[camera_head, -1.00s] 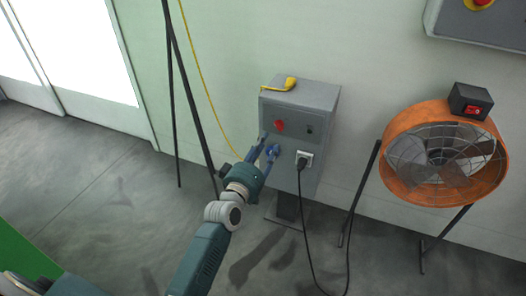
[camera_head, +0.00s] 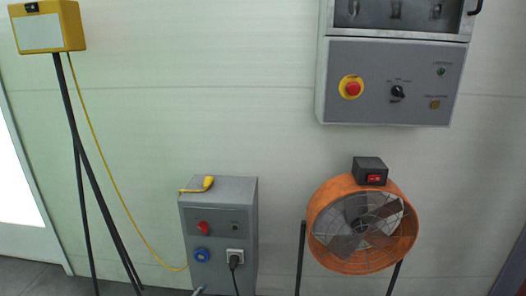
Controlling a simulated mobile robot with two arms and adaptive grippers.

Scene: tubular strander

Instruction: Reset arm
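Neither of my grippers can be made out in the head view. A small grey piece (camera_head: 198,291) shows at the bottom edge, below the grey floor box; I cannot tell what it is. The grey box (camera_head: 220,222) stands against the wall, with a red knob (camera_head: 203,228), a blue round socket (camera_head: 202,255) and a black plug in a light socket (camera_head: 235,257). No gripper is seen at the blue socket.
A yellow box (camera_head: 48,28) on a dark tripod stands left, its yellow cable hanging towards the grey box. A yellow piece (camera_head: 207,184) lies on the grey box. An orange fan (camera_head: 318,225) stands right, below a wall control panel (camera_head: 385,112). The wall between is clear.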

